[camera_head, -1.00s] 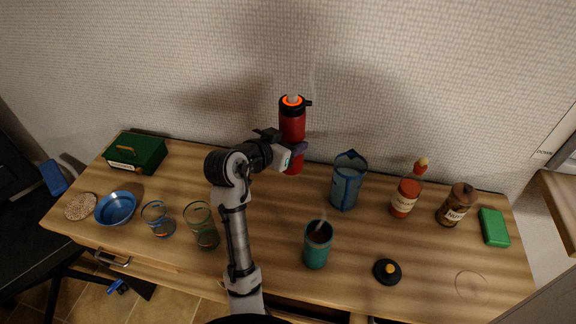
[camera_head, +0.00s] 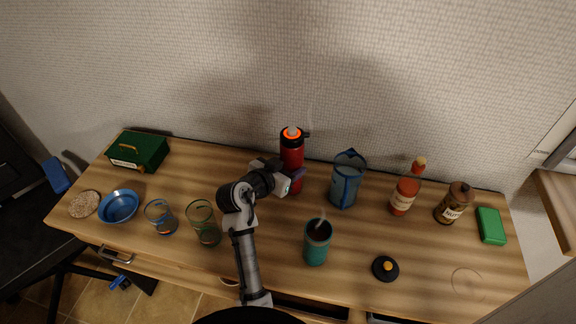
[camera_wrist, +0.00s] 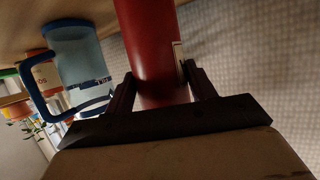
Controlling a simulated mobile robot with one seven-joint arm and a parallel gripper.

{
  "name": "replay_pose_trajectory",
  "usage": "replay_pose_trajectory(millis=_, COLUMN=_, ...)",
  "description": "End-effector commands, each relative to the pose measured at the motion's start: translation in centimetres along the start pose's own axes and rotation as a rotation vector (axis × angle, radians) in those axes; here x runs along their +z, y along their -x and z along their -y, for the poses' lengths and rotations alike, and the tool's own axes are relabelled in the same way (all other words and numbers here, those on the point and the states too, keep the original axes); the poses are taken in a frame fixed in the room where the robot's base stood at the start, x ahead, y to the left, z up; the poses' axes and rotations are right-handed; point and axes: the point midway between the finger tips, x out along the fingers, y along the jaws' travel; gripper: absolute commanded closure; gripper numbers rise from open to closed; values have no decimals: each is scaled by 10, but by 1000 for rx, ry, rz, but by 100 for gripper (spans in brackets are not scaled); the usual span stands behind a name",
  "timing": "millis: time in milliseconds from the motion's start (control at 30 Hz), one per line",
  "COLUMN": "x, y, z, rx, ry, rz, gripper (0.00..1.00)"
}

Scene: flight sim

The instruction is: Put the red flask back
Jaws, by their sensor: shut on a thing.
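The red flask (camera_head: 291,153) is upright near the back of the wooden table, between the green box and the blue-rimmed jug. Its black top is open, with a glowing orange ring and faint steam above. My gripper (camera_head: 292,178) is shut on the flask's lower body. In the wrist view the flask (camera_wrist: 152,45) fills the space between the two fingers (camera_wrist: 160,95). I cannot tell if its base touches the table. A black lid with an orange knob (camera_head: 385,268) lies at the front right.
The blue-rimmed jug (camera_head: 345,183) stands just right of the flask. A steaming teal cup (camera_head: 317,243) is in front. A sauce bottle (camera_head: 405,190), nuts jar (camera_head: 453,205) and green case (camera_head: 491,226) stand right. Glasses (camera_head: 204,224), a blue bowl (camera_head: 119,206) and green box (camera_head: 138,151) are left.

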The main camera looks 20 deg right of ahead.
Motion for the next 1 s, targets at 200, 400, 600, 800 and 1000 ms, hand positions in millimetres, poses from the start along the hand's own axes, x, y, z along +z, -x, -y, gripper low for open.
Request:
replay_pose_trajectory(millis=200, x=2, y=-1, z=0, rx=0, ry=0, rz=0, gripper=26)
replay_pose_trajectory(millis=400, x=2, y=-1, z=0, rx=0, ry=0, rz=0, gripper=23)
replay_pose_trajectory(millis=600, x=-4, y=2, z=0, rx=0, ry=0, rz=0, gripper=23)
replay_pose_trajectory(millis=800, x=2, y=34, z=1, rx=-4, ry=-1, rz=-2, gripper=23)
replay_pose_trajectory(millis=1000, x=2, y=78, z=1, rx=-5, ry=-2, rz=-2, gripper=23)
